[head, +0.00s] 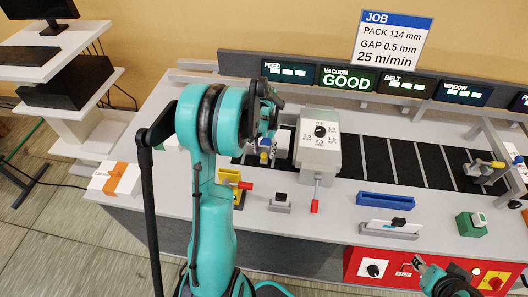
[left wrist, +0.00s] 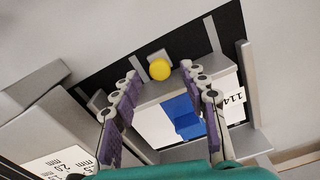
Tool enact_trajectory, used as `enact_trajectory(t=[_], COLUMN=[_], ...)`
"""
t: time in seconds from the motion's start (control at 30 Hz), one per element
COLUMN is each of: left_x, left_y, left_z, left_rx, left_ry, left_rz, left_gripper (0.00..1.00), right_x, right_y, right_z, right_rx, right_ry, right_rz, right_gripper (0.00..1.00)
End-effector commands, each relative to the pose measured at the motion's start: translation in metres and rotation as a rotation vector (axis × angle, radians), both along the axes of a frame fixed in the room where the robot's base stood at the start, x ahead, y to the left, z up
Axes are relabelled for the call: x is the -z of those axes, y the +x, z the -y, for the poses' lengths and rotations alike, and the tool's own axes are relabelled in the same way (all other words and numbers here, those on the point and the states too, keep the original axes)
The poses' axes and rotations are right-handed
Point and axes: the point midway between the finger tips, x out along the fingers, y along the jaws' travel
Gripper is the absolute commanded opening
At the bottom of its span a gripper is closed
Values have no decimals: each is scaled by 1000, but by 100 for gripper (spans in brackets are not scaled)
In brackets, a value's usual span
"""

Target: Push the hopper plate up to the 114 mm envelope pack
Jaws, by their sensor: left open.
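My left gripper (head: 268,112) is over the feed end of the machine in the head view and hides part of it. In the left wrist view the left gripper (left wrist: 163,92) is open, its two purple-padded fingers apart with nothing gripped. A yellow knob (left wrist: 160,69) shows just beyond the fingertips, beside a grey plate edge (left wrist: 155,95) that looks like the hopper plate. A white pack (left wrist: 152,128) with a blue piece (left wrist: 182,118) lies between the fingers, near a "114" label (left wrist: 236,97). Any gap between plate and pack is unclear. My right gripper (head: 428,268) is partly visible at lower right.
A grey dial box (head: 320,143) with a red-tipped lever stands right of the left gripper. The dark belt (head: 400,165) runs right. A blue tray (head: 385,200), a green block (head: 470,223) and a red control panel (head: 410,268) are nearer the front. A job sign (head: 391,40) stands behind.

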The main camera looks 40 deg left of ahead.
Motion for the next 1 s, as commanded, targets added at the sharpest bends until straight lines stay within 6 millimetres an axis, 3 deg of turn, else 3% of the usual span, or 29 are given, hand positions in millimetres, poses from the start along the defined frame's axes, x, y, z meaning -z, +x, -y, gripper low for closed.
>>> enact_trajectory(t=[0.4, 0.6, 0.87, 1.0], left_x=[-86, -104, -105, -105], left_y=[0, 0, 0, -1], left_z=[0, 0, 0, 0], left_rx=[0, 0, 0, -24], left_ry=[0, 0, 0, 0], left_rz=[0, 0, 0, 3], left_gripper=[44, 44, 44, 12], right_x=[0, 0, 0, 0], right_y=[0, 0, 0, 0], right_z=[0, 0, 0, 0], right_rx=[0, 0, 0, 0], right_ry=[0, 0, 0, 0], right_rz=[0, 0, 0, 0], right_gripper=[40, 40, 40, 40])
